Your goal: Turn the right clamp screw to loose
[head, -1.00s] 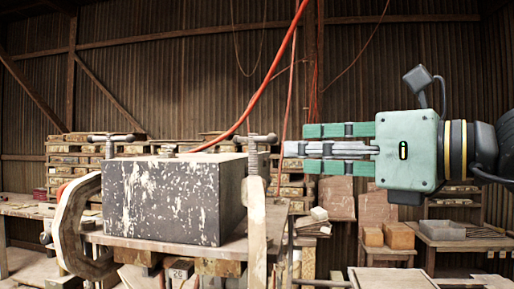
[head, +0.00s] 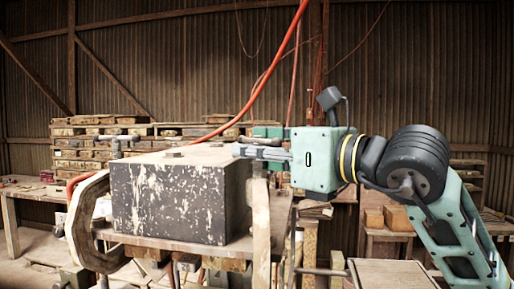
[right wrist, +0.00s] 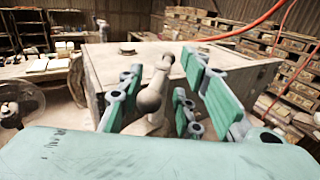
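The tile press is a dark, paint-flecked block (head: 170,200) on a wooden stand. The right clamp (head: 261,220) stands upright at its right front corner. Its screw top is mostly hidden by my right gripper (head: 245,151) in the head view. In the right wrist view the screw's T-handle (right wrist: 151,97), with a rounded end, stands between the fingers of my right gripper (right wrist: 165,90). The fingers are apart, with gaps on both sides of the handle. The left clamp (head: 85,225) holds the block's left side, its screw handle (head: 115,138) on top. My left gripper is not in view.
An orange hose (head: 262,85) hangs down behind the block. Shelves of stacked tiles (head: 85,145) stand at the back. Side tables stand left and right. A bolt head (right wrist: 127,48) shows on the block's top.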

